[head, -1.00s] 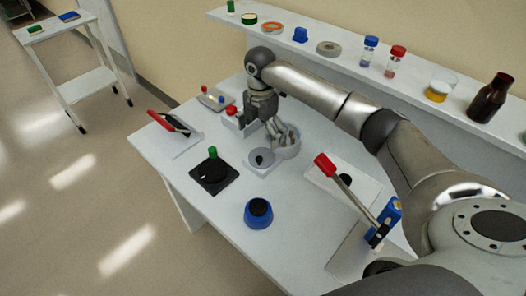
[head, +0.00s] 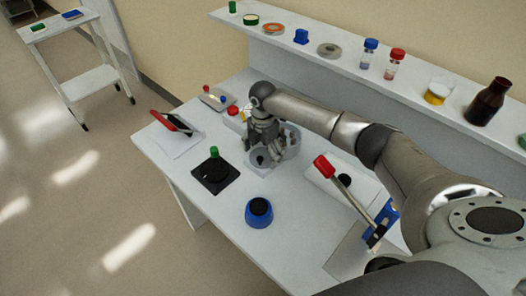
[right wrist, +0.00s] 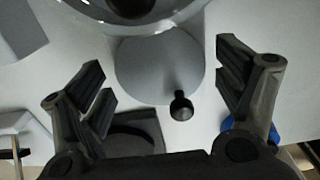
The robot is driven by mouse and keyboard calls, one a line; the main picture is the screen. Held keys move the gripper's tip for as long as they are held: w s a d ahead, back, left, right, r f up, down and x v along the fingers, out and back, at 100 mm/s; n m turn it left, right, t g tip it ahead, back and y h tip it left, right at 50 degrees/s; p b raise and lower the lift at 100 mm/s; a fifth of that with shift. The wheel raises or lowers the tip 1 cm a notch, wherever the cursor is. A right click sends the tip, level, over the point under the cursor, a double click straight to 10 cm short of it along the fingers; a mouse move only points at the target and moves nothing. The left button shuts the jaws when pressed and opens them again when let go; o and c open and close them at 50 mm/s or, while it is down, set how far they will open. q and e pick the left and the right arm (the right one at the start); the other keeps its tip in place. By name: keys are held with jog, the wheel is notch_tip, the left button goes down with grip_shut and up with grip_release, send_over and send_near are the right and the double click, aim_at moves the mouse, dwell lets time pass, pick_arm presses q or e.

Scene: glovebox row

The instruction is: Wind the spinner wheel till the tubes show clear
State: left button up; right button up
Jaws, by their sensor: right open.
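The spinner wheel is a pale grey disc (head: 253,165) with a black knob on top, at the front of a round grey spinner bowl (head: 292,152) on the bench. My right gripper (head: 266,160) is over the disc and partly hides it and the bowl. In the right wrist view the open gripper (right wrist: 162,88) has its fingers apart on either side of the disc (right wrist: 150,70). The black knob (right wrist: 181,107) stands between them, nearer the right finger, apparently untouched. The bowl's rim (right wrist: 185,25) shows at the top. I cannot make out the tubes' contents. My left gripper is out of view.
A black pad (head: 225,181) with a green knob and a blue round pot (head: 259,215) stand in front. A red-handled lever (head: 340,185) is at right. A tilted red-edged panel (head: 176,122) is at left. The shelf (head: 400,92) behind carries vials and bottles.

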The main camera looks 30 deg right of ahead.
jog(key=c, duration=0.7)
jog(key=shift+s+r, duration=0.1)
jog(key=shift+s, duration=0.25)
jog(key=c, duration=0.7)
jog(key=shift+a, duration=0.1)
grip_shut()
jog(key=shift+s+r+m+p, duration=0.1)
jog(key=shift+r+m+p, duration=0.05)
jog(key=shift+m+p, duration=1.15)
jog(key=shift+p, duration=0.05)
jog(key=shift+m+p, duration=0.4)
jog(key=shift+m, duration=0.4)
jog(key=shift+f, duration=0.2)
